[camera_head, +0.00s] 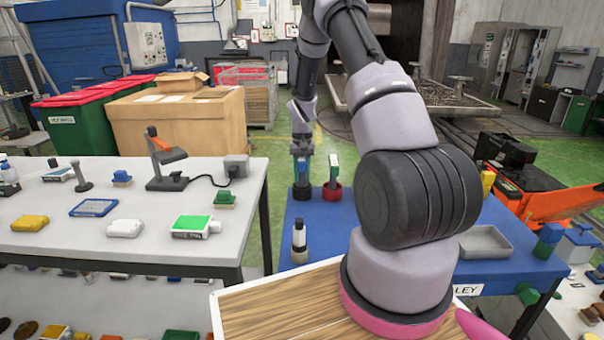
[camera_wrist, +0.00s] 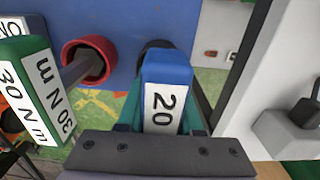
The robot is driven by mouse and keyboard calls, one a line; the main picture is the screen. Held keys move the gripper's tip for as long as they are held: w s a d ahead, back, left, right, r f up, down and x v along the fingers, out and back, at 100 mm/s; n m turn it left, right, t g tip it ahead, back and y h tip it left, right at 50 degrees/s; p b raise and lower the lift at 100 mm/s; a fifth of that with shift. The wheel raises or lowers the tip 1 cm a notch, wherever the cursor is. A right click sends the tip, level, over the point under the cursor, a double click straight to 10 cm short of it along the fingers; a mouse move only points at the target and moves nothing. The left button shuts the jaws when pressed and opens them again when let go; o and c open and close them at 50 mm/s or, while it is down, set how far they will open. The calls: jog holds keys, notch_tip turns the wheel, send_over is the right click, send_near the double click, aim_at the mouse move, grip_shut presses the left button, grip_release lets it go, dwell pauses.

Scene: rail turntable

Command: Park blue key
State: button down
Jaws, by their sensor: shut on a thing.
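The blue key (camera_wrist: 168,68) has a blue head and a white face marked 20. My gripper (camera_wrist: 157,118) is shut on its head, with teal pads on both sides. In the head view my gripper (camera_head: 301,150) holds the blue key (camera_head: 302,172) above a black ring holder (camera_head: 302,193) on the blue trolley top (camera_head: 335,225). The black ring (camera_wrist: 155,46) shows partly behind the key in the wrist view. The key's lower end is hidden, so I cannot tell whether it is inside the ring.
A green key (camera_wrist: 28,90) marked 30 N m stands in a red ring holder (camera_wrist: 84,52), close beside my gripper. A black-and-white item (camera_head: 299,238) stands nearer on the trolley. A grey tray (camera_head: 485,243) lies right. A cluttered grey bench (camera_head: 150,250) is left.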

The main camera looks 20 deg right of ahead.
aim_at(302, 157)
jog(key=shift+f, duration=0.6)
jog(key=shift+c, duration=2.4)
grip_release()
notch_tip(302, 157, up, 11)
jog(key=shift+f, duration=0.1)
